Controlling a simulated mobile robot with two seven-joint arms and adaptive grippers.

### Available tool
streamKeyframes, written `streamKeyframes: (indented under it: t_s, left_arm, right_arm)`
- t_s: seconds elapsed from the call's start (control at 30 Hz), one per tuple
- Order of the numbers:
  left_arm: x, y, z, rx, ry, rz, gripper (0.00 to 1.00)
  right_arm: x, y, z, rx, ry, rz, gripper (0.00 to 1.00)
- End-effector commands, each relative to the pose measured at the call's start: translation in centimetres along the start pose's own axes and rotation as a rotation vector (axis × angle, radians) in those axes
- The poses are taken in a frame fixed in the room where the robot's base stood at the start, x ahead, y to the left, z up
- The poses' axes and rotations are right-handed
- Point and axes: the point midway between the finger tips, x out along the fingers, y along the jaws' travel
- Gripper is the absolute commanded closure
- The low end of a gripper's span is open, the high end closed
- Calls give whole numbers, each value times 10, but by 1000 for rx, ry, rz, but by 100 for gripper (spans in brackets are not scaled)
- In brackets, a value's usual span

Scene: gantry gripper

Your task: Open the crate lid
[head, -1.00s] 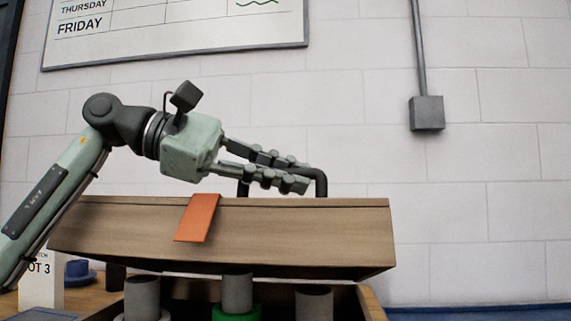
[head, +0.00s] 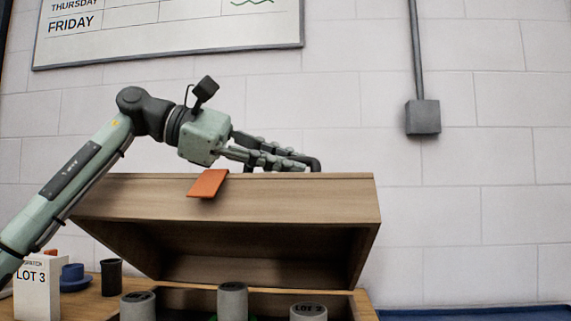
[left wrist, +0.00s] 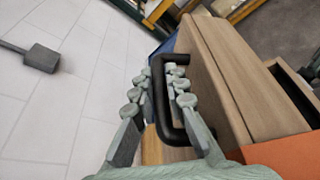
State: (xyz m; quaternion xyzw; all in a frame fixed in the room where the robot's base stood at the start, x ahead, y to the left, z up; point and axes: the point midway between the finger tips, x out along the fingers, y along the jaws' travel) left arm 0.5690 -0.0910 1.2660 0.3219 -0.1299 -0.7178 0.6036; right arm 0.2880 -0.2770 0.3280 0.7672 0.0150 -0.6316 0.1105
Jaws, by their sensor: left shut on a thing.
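The crate lid (head: 230,205) is a wooden box-like cover, tilted up with its hollow underside showing towards me. Its front edge stands well above the crate (head: 345,306), whose inside shows below. An orange tab (head: 208,183) hangs on the lid's upper front. My left gripper (head: 300,164) is shut on the black lid handle (head: 316,164) at the top of the lid. In the left wrist view the handle (left wrist: 160,105) passes between the two fingers (left wrist: 158,95). My right gripper is not in view.
Several grey cylinders (head: 232,300) stand in the crate below the lid. A white box marked LOT 3 (head: 38,290), a blue piece (head: 73,276) and a dark cup (head: 111,276) stand left of it. A wall with a grey box (head: 423,117) is behind.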

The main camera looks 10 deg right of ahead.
Motion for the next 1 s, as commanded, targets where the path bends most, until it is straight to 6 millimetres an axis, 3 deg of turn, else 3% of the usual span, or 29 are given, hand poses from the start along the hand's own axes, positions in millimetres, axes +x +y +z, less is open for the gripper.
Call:
streamKeyframes:
  t_s: [0.37,0.4,0.53,0.83,1.0]
  left_arm:
    - [0,0,-1,-4,2,-1,100]
    - [0,0,-1,-4,2,-1,82]
    - [0,0,0,-3,1,-1,66]
    - [-1,1,0,-3,1,0,66]
    - [-17,1,0,-2,2,3,66]
  right_arm:
    - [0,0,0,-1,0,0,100]
    - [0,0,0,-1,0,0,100]
    - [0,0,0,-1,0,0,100]
    - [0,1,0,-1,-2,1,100]
    - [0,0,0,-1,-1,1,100]
